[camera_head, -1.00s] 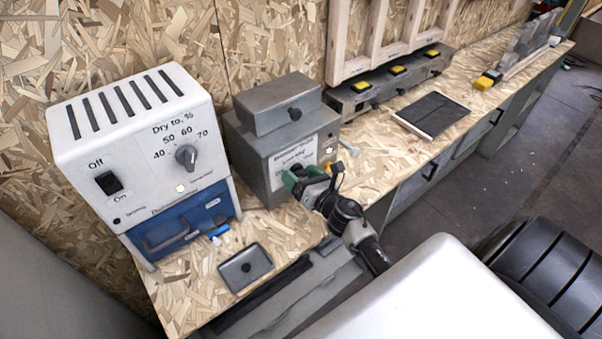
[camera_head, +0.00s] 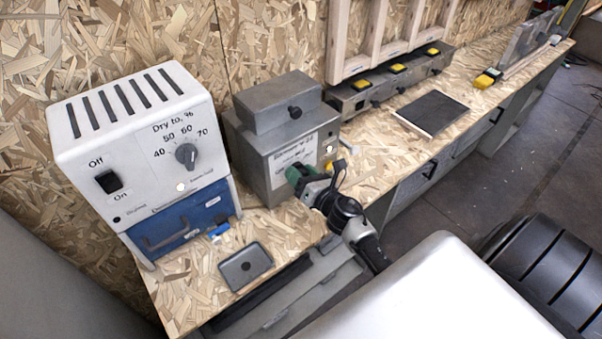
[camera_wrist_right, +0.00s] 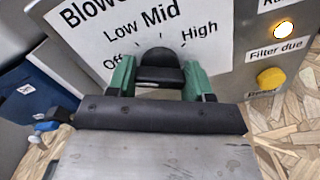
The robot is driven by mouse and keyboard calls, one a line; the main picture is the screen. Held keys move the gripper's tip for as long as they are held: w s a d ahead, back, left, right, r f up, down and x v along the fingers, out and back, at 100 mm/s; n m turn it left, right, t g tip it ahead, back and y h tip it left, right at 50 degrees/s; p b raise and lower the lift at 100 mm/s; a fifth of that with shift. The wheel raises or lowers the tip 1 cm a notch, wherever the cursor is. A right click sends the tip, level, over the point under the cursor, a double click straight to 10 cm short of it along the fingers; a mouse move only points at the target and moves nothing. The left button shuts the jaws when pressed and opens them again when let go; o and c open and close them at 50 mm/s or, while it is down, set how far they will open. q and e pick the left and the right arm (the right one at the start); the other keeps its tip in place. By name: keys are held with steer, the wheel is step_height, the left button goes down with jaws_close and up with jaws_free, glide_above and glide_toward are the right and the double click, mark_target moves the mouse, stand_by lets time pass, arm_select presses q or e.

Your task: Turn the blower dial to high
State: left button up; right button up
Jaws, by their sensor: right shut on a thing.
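The blower box (camera_head: 262,140) is a grey metal unit on the bench, with a white label on its front. In the right wrist view its label (camera_wrist_right: 80,30) reads Off, Low, Mid and High around the black blower dial (camera_wrist_right: 157,56). My right gripper (camera_wrist_right: 158,80) has its green fingers on either side of the dial, shut on it. The dial's lower part is hidden behind the gripper, and I cannot tell its exact setting. In the head view the right gripper (camera_head: 297,176) is at the box's front and hides the dial. My left gripper is not in view.
A yellow knob (camera_wrist_right: 270,78) and a lit lamp (camera_wrist_right: 284,28) marked Filter due are right of the dial. A white dryer (camera_head: 135,130) with its own dial stands left of the box. A grey tray (camera_head: 245,266) lies in front. A dark mat (camera_head: 434,112) lies right.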

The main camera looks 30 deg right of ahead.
steer(key=m, duration=0.8)
steer(key=shift+p, duration=0.4)
steer(key=m, duration=0.3)
steer(key=shift+p, duration=0.3)
steer(key=m, duration=0.4)
steer(key=shift+p, duration=0.4)
steer(key=m+p, duration=0.1)
steer(key=m, duration=0.4)
steer(key=m+p, duration=0.1)
steer(key=m, duration=0.5)
steer(key=o, duration=0.9)
steer(key=shift+o, duration=0.2)
